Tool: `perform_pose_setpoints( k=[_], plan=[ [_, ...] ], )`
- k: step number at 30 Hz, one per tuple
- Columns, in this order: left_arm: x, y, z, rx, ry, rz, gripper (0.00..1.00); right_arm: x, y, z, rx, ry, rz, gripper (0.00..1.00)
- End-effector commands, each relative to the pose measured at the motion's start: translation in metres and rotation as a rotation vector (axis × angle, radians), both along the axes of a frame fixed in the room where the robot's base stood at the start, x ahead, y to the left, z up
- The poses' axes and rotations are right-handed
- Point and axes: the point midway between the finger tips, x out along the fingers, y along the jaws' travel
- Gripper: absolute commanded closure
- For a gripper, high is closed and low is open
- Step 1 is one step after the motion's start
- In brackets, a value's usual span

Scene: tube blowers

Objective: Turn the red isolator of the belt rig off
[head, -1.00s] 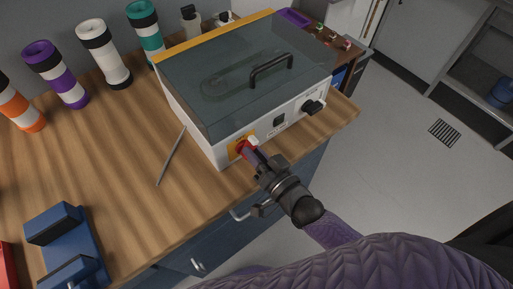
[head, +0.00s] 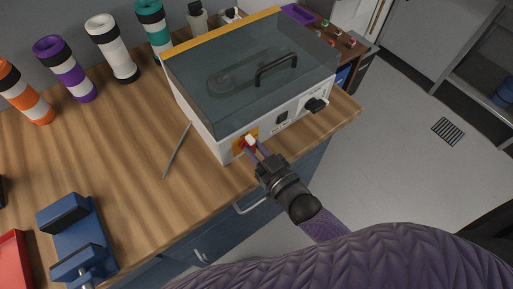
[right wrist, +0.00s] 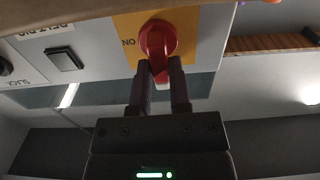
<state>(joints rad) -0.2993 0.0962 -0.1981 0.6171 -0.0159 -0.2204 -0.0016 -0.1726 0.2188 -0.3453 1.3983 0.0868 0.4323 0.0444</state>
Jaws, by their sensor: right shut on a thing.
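The belt rig (head: 215,125) is a white box with a dark clear lid, standing on the wooden bench. Its red isolator (head: 247,145) is a rotary knob on a yellow plate at the near left of the front panel. In the right wrist view, the red knob (right wrist: 157,42) has the word "ON" beside it on the yellow plate (right wrist: 187,28). My right gripper (head: 253,145) is at the knob, and its two fingers (right wrist: 160,72) are shut on the knob's red grip. The fingers partly hide the knob in the head view. My left gripper is out of view.
The front panel also has a dark switch (head: 282,118) and a black knob (head: 316,104). A black handle (head: 276,69) tops the lid. A thin grey rod (head: 177,150) lies left of the rig. A blue vice-like fixture (head: 75,235) stands nearer. Banded tubes (head: 65,70) line the back.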

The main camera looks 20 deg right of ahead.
Motion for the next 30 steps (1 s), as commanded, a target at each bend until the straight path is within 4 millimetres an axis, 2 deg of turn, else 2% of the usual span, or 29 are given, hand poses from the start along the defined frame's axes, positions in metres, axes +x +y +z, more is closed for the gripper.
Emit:
perform_pose_setpoints(
  k=[11,12,17,26,30],
  plan=[
    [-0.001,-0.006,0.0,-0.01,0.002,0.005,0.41,0.0,0.0,-0.001,-0.006,0.0,0.0,1.0],
    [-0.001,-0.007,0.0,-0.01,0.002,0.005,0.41,0.0,0.0,-0.001,-0.006,0.0,0.0,0.75],
    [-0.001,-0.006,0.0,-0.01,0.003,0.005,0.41,0.0,0.0,0.0,-0.006,-0.001,0.0,0.41],
    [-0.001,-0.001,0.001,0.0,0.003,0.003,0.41,-0.002,-0.001,0.0,-0.005,-0.001,0.0,0.41],
    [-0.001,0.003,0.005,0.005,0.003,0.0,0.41,-0.024,-0.008,0.001,-0.005,0.002,0.001,0.41]
  ],
)
